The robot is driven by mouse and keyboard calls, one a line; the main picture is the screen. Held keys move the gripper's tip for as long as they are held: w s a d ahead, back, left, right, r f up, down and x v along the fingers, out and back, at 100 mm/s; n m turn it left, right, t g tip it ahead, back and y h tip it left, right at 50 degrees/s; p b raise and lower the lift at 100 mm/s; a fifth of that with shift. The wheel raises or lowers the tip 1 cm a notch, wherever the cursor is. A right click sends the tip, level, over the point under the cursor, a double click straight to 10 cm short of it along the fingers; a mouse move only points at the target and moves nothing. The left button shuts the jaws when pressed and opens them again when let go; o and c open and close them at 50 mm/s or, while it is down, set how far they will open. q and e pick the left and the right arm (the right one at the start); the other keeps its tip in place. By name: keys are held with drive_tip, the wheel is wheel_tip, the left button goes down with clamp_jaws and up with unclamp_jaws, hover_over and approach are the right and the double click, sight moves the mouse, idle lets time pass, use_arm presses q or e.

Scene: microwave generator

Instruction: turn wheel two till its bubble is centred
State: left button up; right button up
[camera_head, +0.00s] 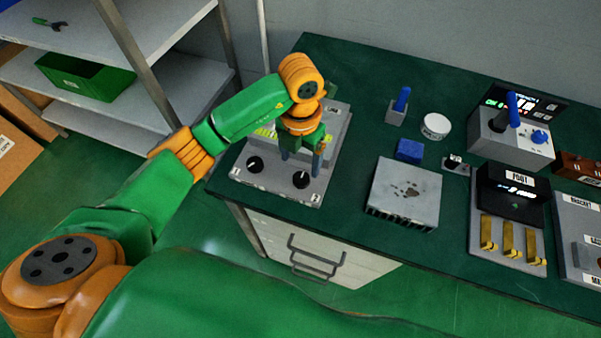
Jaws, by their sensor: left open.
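A grey device panel (240,176) lies on the near left part of the green bench. Two black round knobs sit along its front edge: a left wheel (255,164) and a right wheel (301,180), each with a light pointer mark. A small label is at the panel's front right corner, too small to read surely. A lit yellow-green display strip (265,131) shows behind my arm; any bubble is hidden or too small to tell. My left gripper (302,158) points down just above and behind the right wheel, open and apart from it. My right gripper is out of view.
On the green bench (370,125) stand a grey finned block (405,194), a blue block (409,150), a white round tub (435,126) and a holder with a blue handle (402,99). A joystick unit (510,138) and a unit with brass levers (508,215) stand right. Shelves are left.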

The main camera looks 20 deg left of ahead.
sight(301, 178)
use_arm(q)
wheel_tip(301, 178, down, 6)
drive_tip(key=shift+d+f+p, duration=0.15)
drive_tip(key=shift+f+p, duration=0.1)
drive_tip(key=shift+p, duration=0.4)
drive_tip(key=shift+s, duration=0.1)
clamp_jaws()
